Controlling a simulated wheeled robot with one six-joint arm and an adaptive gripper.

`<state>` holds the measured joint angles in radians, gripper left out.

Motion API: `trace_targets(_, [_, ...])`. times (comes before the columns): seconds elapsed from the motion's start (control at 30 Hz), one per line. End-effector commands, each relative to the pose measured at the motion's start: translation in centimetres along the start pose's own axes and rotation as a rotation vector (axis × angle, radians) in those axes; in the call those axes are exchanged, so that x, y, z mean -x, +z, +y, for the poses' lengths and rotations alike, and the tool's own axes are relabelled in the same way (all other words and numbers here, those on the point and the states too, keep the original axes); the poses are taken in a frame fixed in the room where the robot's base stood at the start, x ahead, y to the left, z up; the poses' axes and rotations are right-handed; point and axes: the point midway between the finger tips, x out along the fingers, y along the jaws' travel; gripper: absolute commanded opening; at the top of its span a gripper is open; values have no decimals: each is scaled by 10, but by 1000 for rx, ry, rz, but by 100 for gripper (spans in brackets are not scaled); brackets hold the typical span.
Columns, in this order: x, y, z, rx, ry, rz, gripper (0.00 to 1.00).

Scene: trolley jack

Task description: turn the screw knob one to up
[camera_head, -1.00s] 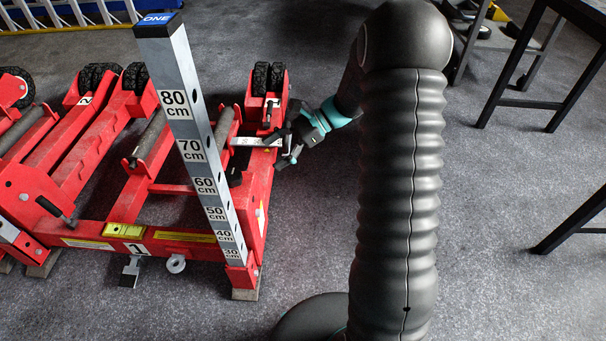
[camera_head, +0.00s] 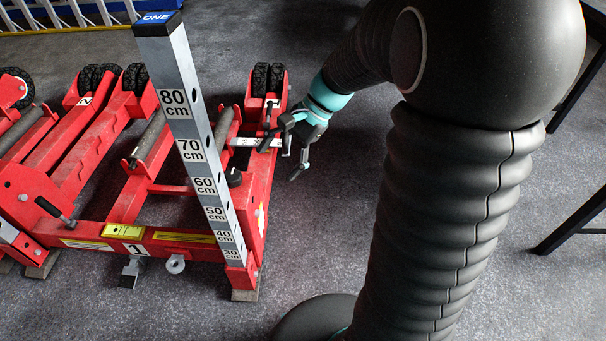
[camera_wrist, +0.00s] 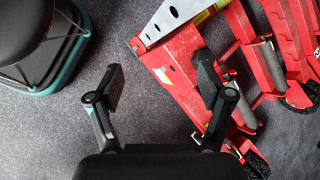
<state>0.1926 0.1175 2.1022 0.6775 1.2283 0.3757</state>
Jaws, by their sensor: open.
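The red jack marked 1 (camera_head: 115,234) lies on the floor at left, with the upright height scale (camera_head: 193,145) at its front corner. A small black knob (camera_head: 233,178) is on its right beam, just behind the scale; I cannot tell for sure that it is screw knob one. My gripper (camera_head: 282,158) is open and empty above the beam's right edge, right of and beyond the knob. In the wrist view my gripper (camera_wrist: 160,68) has its right finger over the red beam (camera_wrist: 172,62) and its left finger over carpet. No knob is clear there; the right finger hides part of the beam.
A second red jack marked 2 (camera_head: 77,130) lies at left. A silver marked bar (camera_head: 255,142) crosses the beam near my gripper. Black table legs (camera_head: 575,228) stand at right. The grey carpet (camera_head: 310,240) right of the jack is clear.

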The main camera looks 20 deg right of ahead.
Motion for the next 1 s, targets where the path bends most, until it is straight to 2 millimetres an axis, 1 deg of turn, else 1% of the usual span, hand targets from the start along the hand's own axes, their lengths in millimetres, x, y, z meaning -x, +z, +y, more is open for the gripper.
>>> trace_targets(0.1, [5, 11, 7, 63, 19, 48, 79])
trace_targets(0.5, [21, 39, 35, 268, 88, 202, 79])
trace_targets(1.0, [40, 64, 68, 507, 169, 387, 79])
